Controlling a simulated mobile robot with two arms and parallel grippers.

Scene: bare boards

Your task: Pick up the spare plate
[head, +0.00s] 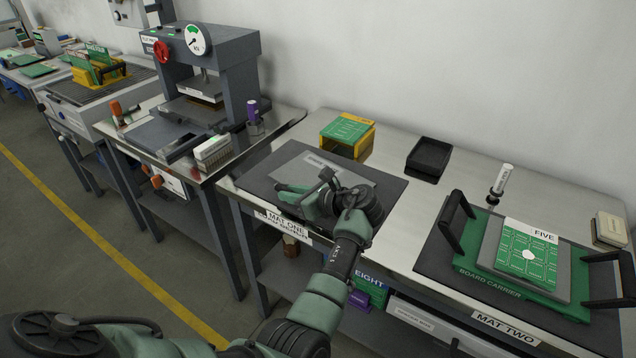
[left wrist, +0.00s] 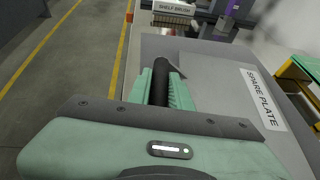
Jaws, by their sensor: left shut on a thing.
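The spare plate (head: 352,172) is a flat grey plate with a white label, over the dark mat marked MAT ONE (head: 257,181). In the left wrist view the labelled plate (left wrist: 222,92) fills the middle and right. My left gripper (head: 297,194) is at the plate's near left part, hiding some of it. In the left wrist view its green fingers (left wrist: 162,88) are shut on a black bar-like grip at the plate. I cannot tell whether the plate touches the mat. My right gripper is not in view.
A yellow stand with a green board (head: 347,131) and an empty black tray (head: 429,158) are behind the mat. The board carrier (head: 482,283), holding a plate and board marked FIVE, is on MAT TWO at right. A press (head: 219,62) stands on the left table.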

